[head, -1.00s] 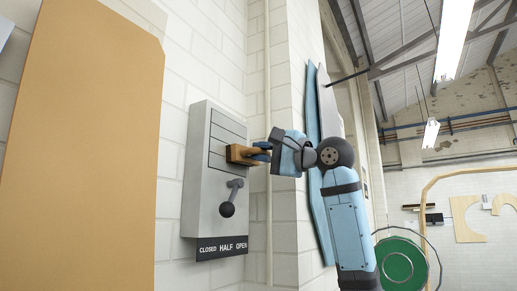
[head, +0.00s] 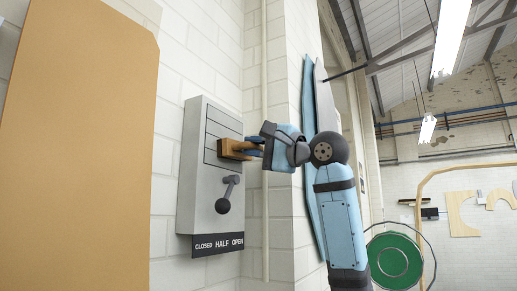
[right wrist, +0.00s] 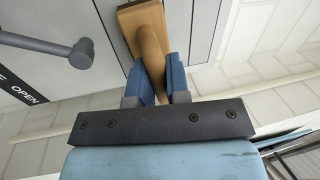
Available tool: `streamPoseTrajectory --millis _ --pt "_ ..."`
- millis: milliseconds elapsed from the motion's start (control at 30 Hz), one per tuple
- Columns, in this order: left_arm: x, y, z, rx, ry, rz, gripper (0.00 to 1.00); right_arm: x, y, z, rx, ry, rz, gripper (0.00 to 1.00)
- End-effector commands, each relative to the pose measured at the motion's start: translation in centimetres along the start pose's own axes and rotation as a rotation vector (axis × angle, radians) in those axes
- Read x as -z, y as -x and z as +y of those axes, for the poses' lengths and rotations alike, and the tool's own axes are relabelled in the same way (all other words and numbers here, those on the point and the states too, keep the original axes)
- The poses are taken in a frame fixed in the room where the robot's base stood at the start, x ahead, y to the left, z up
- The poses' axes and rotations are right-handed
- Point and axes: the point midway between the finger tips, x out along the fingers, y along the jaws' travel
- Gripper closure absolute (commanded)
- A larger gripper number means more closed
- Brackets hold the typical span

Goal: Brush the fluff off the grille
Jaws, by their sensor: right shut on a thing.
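The grille is the slotted upper front of a grey box (head: 196,165) on the white brick wall, with dark horizontal lines across it. My right gripper (head: 249,149) is shut on the handle of a wooden brush (head: 231,149). The brush's head lies at the grille, overlapping its right part; I cannot tell whether it touches. In the right wrist view, the blue fingers (right wrist: 160,76) hold the brush handle (right wrist: 151,43) between them, and the brush's far end is against the grey panel. I cannot make out any fluff. My left gripper is not in view.
A dark lever with a ball knob (head: 223,206) sticks out just below the brush. A label (head: 218,244) reading "CLOSED HALF OPEN" is beneath it. A large tan panel (head: 75,140) stands at the left. A wall corner lies close to the right.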

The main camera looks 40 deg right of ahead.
Motion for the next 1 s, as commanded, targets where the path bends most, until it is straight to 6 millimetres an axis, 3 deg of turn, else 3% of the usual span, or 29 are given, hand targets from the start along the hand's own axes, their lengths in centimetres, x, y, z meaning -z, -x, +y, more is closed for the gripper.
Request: streamPoseTrajectory --millis 1000 --pt "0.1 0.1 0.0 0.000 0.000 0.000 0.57 -6.8 -0.1 -0.6 0.001 0.001 -0.003 1.00"
